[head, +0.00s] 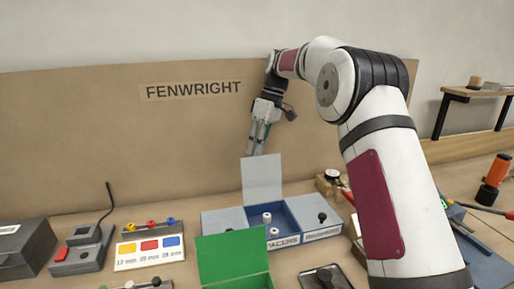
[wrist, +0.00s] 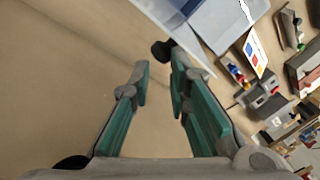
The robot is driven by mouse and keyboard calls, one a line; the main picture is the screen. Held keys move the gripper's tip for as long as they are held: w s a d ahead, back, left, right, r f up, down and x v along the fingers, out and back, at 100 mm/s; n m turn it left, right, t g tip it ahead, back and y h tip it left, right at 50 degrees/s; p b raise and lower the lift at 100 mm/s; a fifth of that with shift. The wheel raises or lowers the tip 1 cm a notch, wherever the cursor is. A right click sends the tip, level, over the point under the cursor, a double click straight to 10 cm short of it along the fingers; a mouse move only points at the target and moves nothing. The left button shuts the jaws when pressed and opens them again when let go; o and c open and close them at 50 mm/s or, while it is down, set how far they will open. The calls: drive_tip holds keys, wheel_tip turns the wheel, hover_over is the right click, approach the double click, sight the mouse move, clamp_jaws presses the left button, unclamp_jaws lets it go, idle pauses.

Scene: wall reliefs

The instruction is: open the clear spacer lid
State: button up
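The blue spacer box (head: 284,240), with part of the word SPACERS on its front, stands on the bench. Its pale, see-through-looking middle lid (head: 262,182) stands upright at the back, and the middle compartment is open with white spacers (head: 267,218) inside. My gripper (head: 257,153) is just above the upright lid's top edge, pointing down. In the wrist view my gripper (wrist: 159,66) has its teal fingers apart with nothing between them. A black knob (wrist: 163,50) shows just beyond the fingertips, beside the edge of a pale panel (wrist: 190,42).
Closed side sections flank the open one; the right one bears a black knob (head: 322,217). A green box (head: 233,258) with raised lid stands in front. A colour-marked card (head: 150,252) and grey box (head: 22,247) lie left. The brown backboard (head: 120,150) rises close behind.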

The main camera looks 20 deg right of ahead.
sight(262, 157)
drive_tip(key=o, duration=0.3)
drive_tip(key=f, duration=0.1)
drive_tip(key=d+f, duration=0.1)
drive_tip(key=f, duration=0.1)
drive_tip(key=shift+s+d+g, duration=0.15)
drive_tip(key=shift+s+g, duration=0.25)
drive_tip(key=o, duration=0.3)
drive_tip(key=shift+w, duration=0.1)
drive_tip(key=shift+c, duration=0.2)
drive_tip(key=shift+w+r, duration=0.15)
drive_tip(key=shift+r, duration=0.15)
drive_tip(key=shift+c, duration=0.4)
drive_tip(key=v, duration=0.5)
drive_tip(key=shift+r, duration=0.4)
drive_tip(key=shift+c, duration=0.9)
drive_tip(key=shift+r, duration=0.8)
